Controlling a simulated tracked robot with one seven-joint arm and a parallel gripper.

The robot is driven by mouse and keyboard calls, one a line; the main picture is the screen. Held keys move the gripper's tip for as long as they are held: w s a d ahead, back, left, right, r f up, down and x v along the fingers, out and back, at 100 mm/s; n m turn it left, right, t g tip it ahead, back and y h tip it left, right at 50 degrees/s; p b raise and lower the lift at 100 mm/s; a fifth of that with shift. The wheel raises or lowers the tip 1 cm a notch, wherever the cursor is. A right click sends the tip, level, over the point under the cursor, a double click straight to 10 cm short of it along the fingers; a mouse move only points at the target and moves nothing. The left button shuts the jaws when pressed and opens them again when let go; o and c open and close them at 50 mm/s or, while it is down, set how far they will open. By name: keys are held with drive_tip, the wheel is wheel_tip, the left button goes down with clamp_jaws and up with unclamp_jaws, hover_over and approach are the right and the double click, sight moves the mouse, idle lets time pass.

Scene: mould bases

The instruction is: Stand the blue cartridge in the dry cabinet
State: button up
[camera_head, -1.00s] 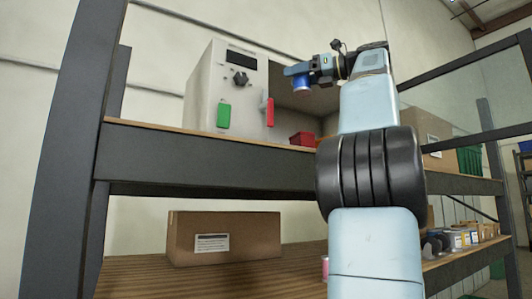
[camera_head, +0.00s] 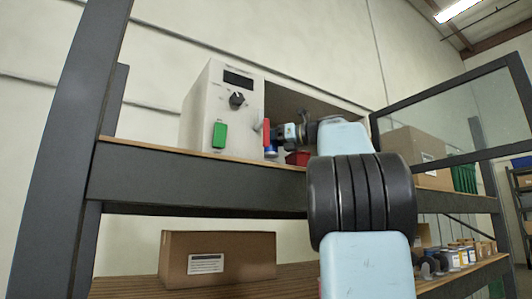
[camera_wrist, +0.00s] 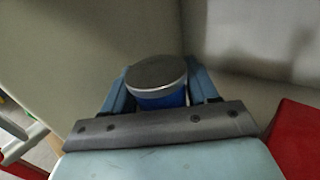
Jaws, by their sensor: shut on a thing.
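The blue cartridge (camera_wrist: 158,82) with a grey round top is held between the two fingers of my gripper (camera_wrist: 158,92) in the wrist view. In the head view the cartridge (camera_head: 271,152) shows small below the fingers of my gripper (camera_head: 277,143), at the opening of the cabinet. The dry cabinet (camera_head: 196,110) is a pale box on the upper shelf with a display, a dark knob, a green block and a red handle (camera_head: 266,135). Its dark opening is on the right of the front. My arm hides part of the opening.
A red bin (camera_head: 297,158) is beside my gripper in the opening, and shows at the right edge of the wrist view (camera_wrist: 297,140). A glass-like door panel (camera_head: 450,100) stands to the right. A cardboard box (camera_head: 217,258) and several small jars (camera_head: 468,251) are on the lower shelf.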

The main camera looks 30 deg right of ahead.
sight(266, 157)
drive_tip(key=shift+w+f, duration=0.2)
drive_tip(key=shift+f, duration=0.1)
wheel_tip(266, 157, down, 3)
drive_tip(key=shift+r, duration=0.2)
drive_tip(key=shift+f, duration=0.35)
clamp_jaws()
drive_tip(key=o, duration=0.8)
unclamp_jaws()
drive_tip(key=shift+o, duration=0.9)
drive_tip(key=shift+w+f, duration=0.1)
drive_tip(key=shift+w, duration=0.1)
drive_tip(key=shift+o, duration=1.3)
drive_tip(key=shift+s, duration=0.15)
